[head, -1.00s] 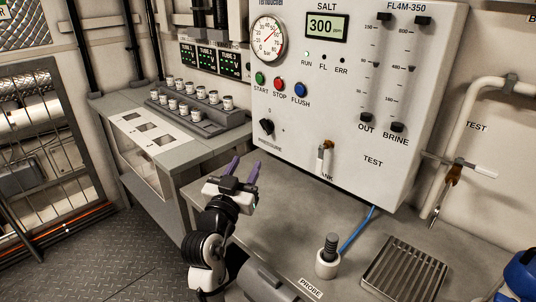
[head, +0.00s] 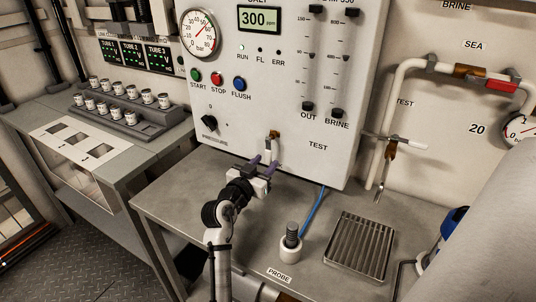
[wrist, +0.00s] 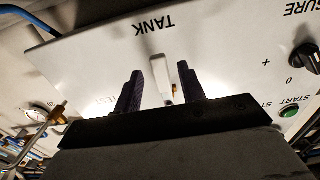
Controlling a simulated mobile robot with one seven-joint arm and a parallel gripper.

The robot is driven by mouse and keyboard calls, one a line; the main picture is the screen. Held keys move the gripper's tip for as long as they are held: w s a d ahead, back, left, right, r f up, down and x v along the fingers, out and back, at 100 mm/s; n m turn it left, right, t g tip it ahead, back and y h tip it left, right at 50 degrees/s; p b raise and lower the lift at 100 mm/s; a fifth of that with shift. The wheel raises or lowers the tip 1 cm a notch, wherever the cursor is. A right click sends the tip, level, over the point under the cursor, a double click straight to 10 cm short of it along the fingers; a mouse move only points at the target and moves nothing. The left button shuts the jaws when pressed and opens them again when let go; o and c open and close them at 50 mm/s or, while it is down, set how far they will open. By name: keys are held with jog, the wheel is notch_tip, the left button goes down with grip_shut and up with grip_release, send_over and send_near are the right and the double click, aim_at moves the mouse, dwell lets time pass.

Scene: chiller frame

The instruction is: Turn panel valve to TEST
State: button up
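The panel valve (head: 273,146) sits low on the white control panel (head: 300,130). It has a brass body and a white lever that points down toward the TANK label; the TEST label is to its right. My gripper (head: 263,163) is open just in front of the lever's lower end. In the wrist view, which is upside down, the white lever (wrist: 160,78) shows between the two purple fingers of my gripper (wrist: 160,72). The fingers look apart from it. In the head view the gripper partly hides the TANK label.
A grey bench (head: 190,190) lies under the panel. On it stand a probe in a white holder (head: 290,245) and a ribbed metal tray (head: 358,243). The PRESSURE knob (head: 209,123) is left of the valve. A pipe with a hanging valve (head: 391,150) is at right.

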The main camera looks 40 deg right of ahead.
aim_at(267, 160)
jog(key=shift+x, duration=1.5)
grip_shut()
